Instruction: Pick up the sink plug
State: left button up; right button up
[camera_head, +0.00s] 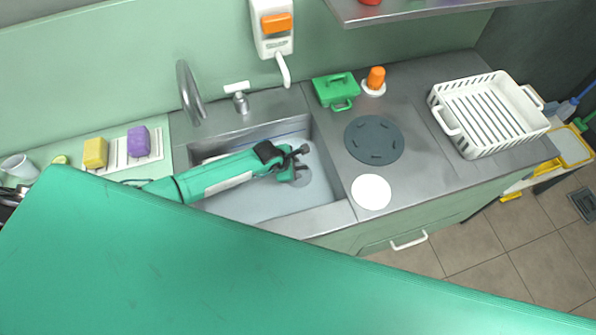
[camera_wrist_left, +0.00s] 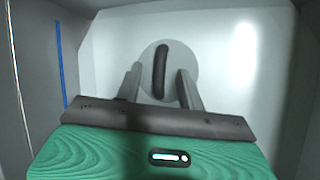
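The sink plug is a grey disc with a dark upright handle (camera_wrist_left: 160,70), lying on the floor of the sink (camera_head: 235,205). In the head view the plug (camera_head: 302,180) is partly hidden by my left gripper (camera_head: 299,162). My left gripper reaches down into the sink from the left, over the plug. In the left wrist view my left gripper (camera_wrist_left: 160,88) is open, with the handle between its two fingers and a gap on both sides. My right gripper is not in view.
Sink walls surround my left gripper, and the tap (camera_head: 190,92) rises behind it. To the right are a round dark plate (camera_head: 374,140), a white disc (camera_head: 371,192), a green box (camera_head: 337,90) and a white basket (camera_head: 484,145). Sponges (camera_head: 138,141) lie left. A large green surface blocks the foreground.

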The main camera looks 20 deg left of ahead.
pick_arm(q)
jog(key=shift+x, duration=1.25)
grip_shut()
